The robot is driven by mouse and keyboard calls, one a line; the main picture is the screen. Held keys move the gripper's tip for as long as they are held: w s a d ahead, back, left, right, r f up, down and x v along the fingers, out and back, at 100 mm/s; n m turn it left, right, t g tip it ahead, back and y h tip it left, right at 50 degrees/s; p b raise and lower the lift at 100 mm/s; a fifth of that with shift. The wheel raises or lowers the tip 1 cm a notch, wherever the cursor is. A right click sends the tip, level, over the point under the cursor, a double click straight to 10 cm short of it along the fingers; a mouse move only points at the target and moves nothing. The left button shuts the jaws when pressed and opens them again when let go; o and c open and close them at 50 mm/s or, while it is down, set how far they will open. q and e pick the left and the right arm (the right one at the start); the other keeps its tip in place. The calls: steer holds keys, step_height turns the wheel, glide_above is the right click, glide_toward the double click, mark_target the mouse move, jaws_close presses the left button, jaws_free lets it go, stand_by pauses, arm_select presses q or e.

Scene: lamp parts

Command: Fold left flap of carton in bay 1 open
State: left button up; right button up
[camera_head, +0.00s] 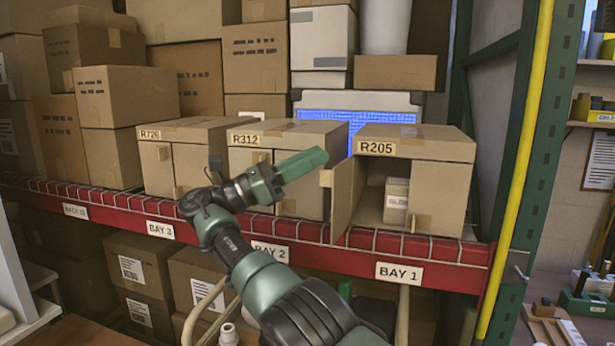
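The carton labelled R205 (415,145) stands on the shelf above the BAY 1 label (399,274). Its left flap (345,200) stands swung outward from the left edge of the opening, with a small tab (326,178) on its free edge. The right front panel (440,197) covers the right side of the opening. A small white-labelled box (396,200) shows inside. My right gripper (318,160) is in front of carton R312, left of the flap's tab, and appears apart from it. Its green fingers overlap in this view, so their gap is hidden. My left gripper is not in view.
Cartons R312 (290,132) and R726 (190,130) stand to the left on the same shelf. A red shelf beam (340,258) runs along the front. A yellow post (520,170) stands right of bay 1. More boxes are stacked behind and below.

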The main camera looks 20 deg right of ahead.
step_height(320, 180, up, 17)
steer(key=p, duration=1.2)
steer(key=shift+s+a, duration=0.25)
